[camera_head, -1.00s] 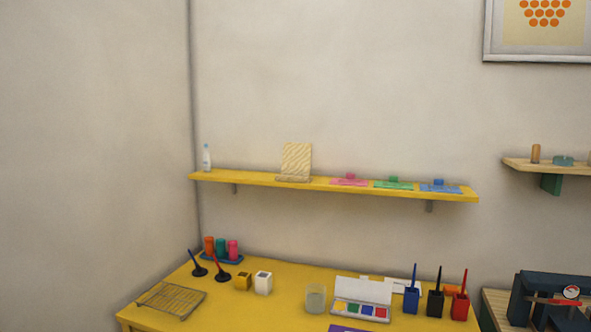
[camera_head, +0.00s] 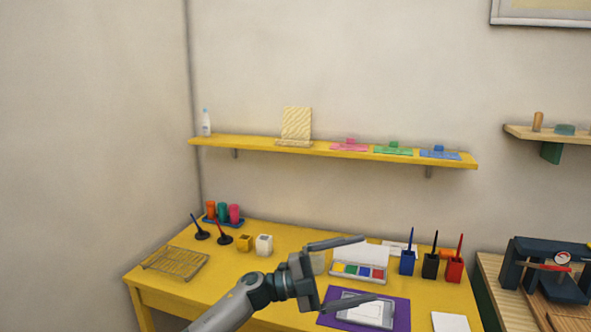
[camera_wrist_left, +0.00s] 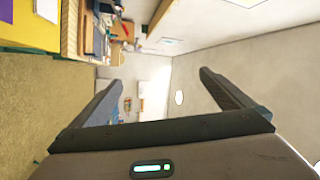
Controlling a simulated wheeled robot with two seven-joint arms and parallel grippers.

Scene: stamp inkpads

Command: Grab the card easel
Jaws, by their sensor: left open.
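What looks like the card easel (camera_head: 297,124), a pale yellow striped upright panel on a small base, stands on the yellow wall shelf, left of its middle. My left gripper (camera_head: 371,268) is open and empty above the yellow table, in front of the paint set. It is well below and to the right of the easel, apart from it. In the left wrist view the open fingers (camera_wrist_left: 160,80) have nothing between them, and I cannot make out the easel there. My right gripper is not in view.
The yellow shelf (camera_head: 230,145) also holds a white bottle (camera_head: 205,123) at left and pink, green (camera_head: 393,149) and blue stamp pads at right. The table (camera_head: 215,285) below carries a wire rack (camera_head: 175,263), pen stands, a paint set (camera_head: 358,270) and brush holders (camera_head: 430,265).

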